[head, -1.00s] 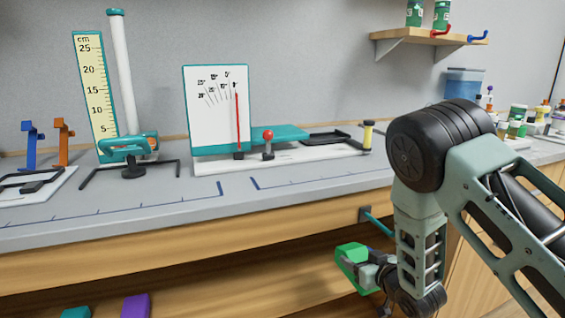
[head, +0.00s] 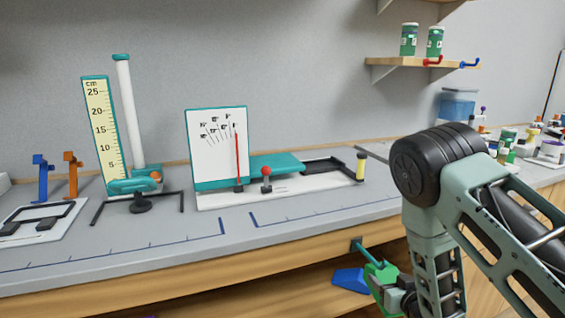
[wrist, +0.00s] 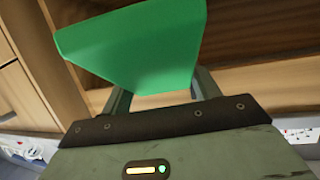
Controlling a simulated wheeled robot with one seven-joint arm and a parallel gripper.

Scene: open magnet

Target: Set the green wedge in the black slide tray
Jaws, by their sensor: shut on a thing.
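The green wedge (head: 381,271) is held in my gripper (head: 388,284), below the bench top and in front of the open shelf. In the wrist view the wedge (wrist: 140,45) fills the space beyond the two fingers of my gripper (wrist: 158,100), which are shut on it. The wedge hides the fingertips there. A black tray-like frame (head: 345,169) lies on the bench, at the right of a teal block on a white base. It looks empty and stands above and to the left of my gripper, well apart from it.
A blue block (head: 349,280) sits on the shelf behind. The bench front strip is clear.

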